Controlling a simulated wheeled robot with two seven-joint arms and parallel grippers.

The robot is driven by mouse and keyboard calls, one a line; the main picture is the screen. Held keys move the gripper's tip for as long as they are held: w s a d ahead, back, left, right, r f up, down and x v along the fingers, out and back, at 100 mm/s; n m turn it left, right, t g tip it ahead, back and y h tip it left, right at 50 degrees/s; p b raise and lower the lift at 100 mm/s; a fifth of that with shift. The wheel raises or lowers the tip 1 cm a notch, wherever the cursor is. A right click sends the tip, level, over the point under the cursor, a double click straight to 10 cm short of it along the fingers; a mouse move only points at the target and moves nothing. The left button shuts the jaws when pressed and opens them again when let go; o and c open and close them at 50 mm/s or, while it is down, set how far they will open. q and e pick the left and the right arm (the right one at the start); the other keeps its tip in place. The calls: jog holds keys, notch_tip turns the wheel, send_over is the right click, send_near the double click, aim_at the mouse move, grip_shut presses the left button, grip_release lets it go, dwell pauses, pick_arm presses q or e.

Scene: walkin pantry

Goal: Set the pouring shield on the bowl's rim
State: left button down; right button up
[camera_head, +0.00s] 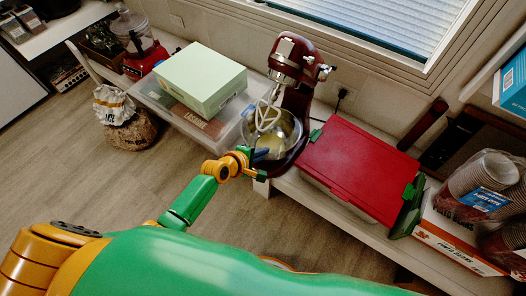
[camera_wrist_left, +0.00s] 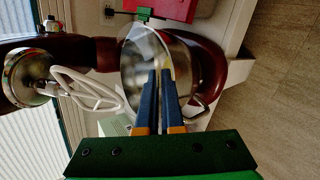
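The steel bowl (camera_head: 284,128) sits at the dark red stand mixer (camera_head: 294,85), under its raised head and white beater (camera_head: 267,117). My left gripper (camera_head: 262,153) is at the bowl's near side, its blue fingers at the rim. In the left wrist view the two fingers (camera_wrist_left: 160,72) point into the bowl (camera_wrist_left: 133,55) with only a narrow gap between them. My right gripper is out of view.
A red-lidded box (camera_head: 358,165) stands right of the mixer, close to the bowl. A pale green box (camera_head: 201,78) on a clear bin stands to the left. Bagged cups (camera_head: 488,180) are at the far right. The floor (camera_head: 100,185) in front at left is clear.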

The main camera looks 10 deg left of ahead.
pick_arm(q)
jog(key=shift+f, duration=0.1)
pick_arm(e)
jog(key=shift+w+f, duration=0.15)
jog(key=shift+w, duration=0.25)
pick_arm(q)
jog(key=shift+f+b, duration=0.2)
jog(key=shift+b, duration=0.1)
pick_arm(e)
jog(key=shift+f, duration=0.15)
pick_arm(q)
jog(key=shift+f, duration=0.15)
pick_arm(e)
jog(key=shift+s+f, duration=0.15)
pick_arm(q)
jog(key=shift+f+b, duration=0.25)
jog(key=shift+b, duration=0.1)
jog(key=c, duration=1)
grip_release()
jog(key=shift+r, duration=0.1)
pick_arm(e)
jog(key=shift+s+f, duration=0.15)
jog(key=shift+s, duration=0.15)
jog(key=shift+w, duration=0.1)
